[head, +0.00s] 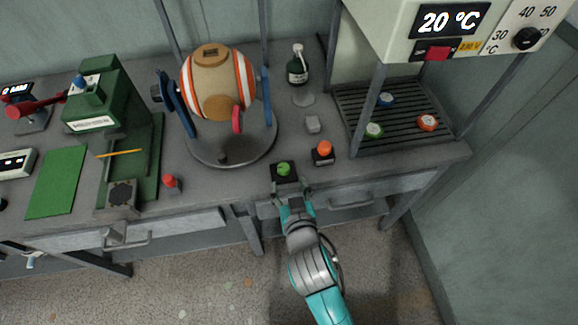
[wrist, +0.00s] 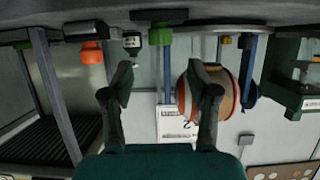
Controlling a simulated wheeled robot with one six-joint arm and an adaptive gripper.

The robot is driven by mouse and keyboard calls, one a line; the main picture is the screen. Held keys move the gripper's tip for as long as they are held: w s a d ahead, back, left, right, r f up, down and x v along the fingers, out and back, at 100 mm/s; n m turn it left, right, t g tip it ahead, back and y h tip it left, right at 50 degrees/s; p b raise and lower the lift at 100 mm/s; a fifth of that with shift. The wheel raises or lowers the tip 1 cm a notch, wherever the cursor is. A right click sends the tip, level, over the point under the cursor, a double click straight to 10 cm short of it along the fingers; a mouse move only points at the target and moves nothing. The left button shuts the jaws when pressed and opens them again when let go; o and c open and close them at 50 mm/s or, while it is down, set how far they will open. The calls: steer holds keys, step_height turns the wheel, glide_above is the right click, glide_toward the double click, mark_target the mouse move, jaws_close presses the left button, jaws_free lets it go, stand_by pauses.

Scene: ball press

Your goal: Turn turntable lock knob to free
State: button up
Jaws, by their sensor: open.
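The round grey turntable (head: 240,152) stands on the bench and carries a striped barrel (head: 214,83) between blue supports. A small dark knob (head: 222,158) sits at its front edge; I cannot tell for sure that this is the lock knob, or read its setting. My gripper (head: 293,196) is at the bench's front edge, just before a green knob (head: 284,169) on a black base, right of and nearer than the turntable. In the inverted-looking wrist view my gripper (wrist: 163,82) is open and empty, with the green knob (wrist: 160,35) and barrel (wrist: 240,88) beyond.
An orange button (head: 324,148) stands right of the green knob, and a red-topped knob (head: 169,181) left of the turntable. A dark bottle (head: 297,66) stands behind. A green press (head: 95,100) is at left. A slatted tray (head: 400,100) with coloured discs lies at right, between posts.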

mark_target(284, 169)
steer(key=x, duration=0.9)
jaws_close()
